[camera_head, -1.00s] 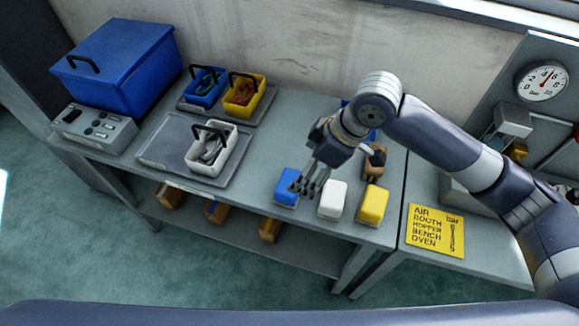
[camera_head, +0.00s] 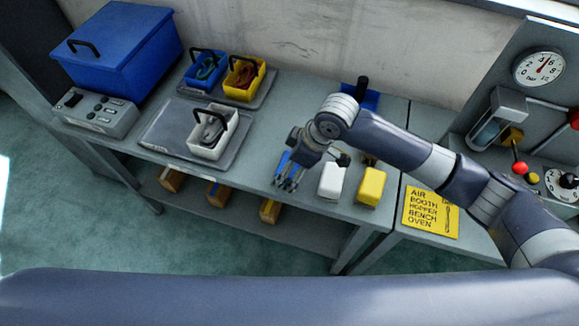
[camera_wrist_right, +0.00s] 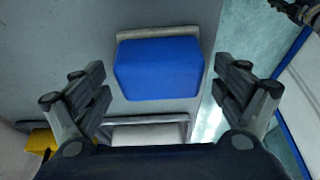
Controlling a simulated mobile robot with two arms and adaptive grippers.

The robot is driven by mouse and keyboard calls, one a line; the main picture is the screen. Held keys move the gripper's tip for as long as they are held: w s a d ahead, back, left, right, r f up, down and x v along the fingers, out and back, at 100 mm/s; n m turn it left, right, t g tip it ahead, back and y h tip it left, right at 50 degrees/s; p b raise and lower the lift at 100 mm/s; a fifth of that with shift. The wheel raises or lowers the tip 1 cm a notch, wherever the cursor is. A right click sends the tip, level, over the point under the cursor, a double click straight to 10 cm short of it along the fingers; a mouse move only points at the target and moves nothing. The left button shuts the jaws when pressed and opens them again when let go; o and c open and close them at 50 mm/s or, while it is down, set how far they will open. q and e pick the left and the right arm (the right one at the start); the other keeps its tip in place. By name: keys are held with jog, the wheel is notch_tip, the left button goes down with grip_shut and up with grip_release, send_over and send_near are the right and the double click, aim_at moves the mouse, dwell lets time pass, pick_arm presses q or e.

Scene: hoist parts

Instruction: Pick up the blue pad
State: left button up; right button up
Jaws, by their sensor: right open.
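The blue pad (camera_head: 283,163) lies on the bench near its front edge, mostly hidden behind my right gripper in the head view. In the right wrist view the blue pad (camera_wrist_right: 160,69) shows whole, between and beyond the fingers. My right gripper (camera_head: 289,184) is open over the pad, and its fingers (camera_wrist_right: 165,88) stand apart on both sides without visible contact. The left gripper is not in view.
A white pad (camera_head: 332,182) and a yellow pad (camera_head: 370,187) lie to the right of the blue one. A tray (camera_head: 160,133) with a white basket (camera_head: 213,134) is to the left. A yellow sign (camera_head: 430,213) lies farther right.

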jog(key=c, duration=1.2)
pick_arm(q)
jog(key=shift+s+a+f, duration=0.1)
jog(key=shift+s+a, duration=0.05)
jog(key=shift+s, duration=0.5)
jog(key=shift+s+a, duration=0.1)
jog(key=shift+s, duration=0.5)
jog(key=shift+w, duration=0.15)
pick_arm(e)
jog(key=shift+r, duration=0.15)
jog(key=shift+r, duration=0.35)
notch_tip(320, 180, up, 8)
jog(key=shift+f+b, duration=0.15)
jog(key=shift+b, duration=0.45)
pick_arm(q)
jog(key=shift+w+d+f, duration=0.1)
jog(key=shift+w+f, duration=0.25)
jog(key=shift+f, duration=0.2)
pick_arm(e)
jog(key=shift+r, duration=0.7)
